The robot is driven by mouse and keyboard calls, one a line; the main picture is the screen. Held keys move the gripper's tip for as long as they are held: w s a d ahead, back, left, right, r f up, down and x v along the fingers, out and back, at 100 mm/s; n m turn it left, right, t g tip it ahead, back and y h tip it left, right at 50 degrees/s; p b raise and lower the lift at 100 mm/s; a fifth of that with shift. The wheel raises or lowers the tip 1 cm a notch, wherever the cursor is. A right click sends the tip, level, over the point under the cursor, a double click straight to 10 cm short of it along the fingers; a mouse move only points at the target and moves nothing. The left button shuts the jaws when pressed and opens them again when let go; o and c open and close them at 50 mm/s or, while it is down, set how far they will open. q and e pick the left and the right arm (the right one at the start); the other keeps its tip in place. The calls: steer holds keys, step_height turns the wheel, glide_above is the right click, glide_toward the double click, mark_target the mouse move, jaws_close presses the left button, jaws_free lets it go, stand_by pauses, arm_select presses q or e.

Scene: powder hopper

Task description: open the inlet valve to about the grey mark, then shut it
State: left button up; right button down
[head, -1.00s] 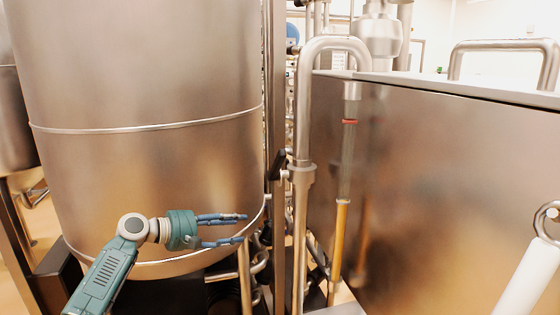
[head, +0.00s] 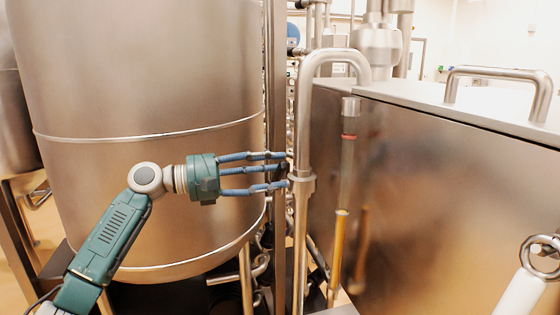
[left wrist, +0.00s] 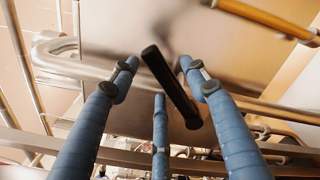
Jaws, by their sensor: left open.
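The inlet valve's black lever handle (left wrist: 172,82) shows in the left wrist view, running slanted in front of the open fingers. I cannot make out a grey mark. My right gripper is out of view.
A large steel tank (head: 150,90) stands just behind my left arm. A bent steel pipe (head: 302,120) rises close to the fingertips. A steel cabinet (head: 460,190) fills the right side. A white cylinder with a metal ring (head: 525,290) stands at lower right.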

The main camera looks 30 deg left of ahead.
arm_select(q)
steer(key=shift+x, duration=1.05)
jaws_close()
steer(key=shift+f, duration=0.1)
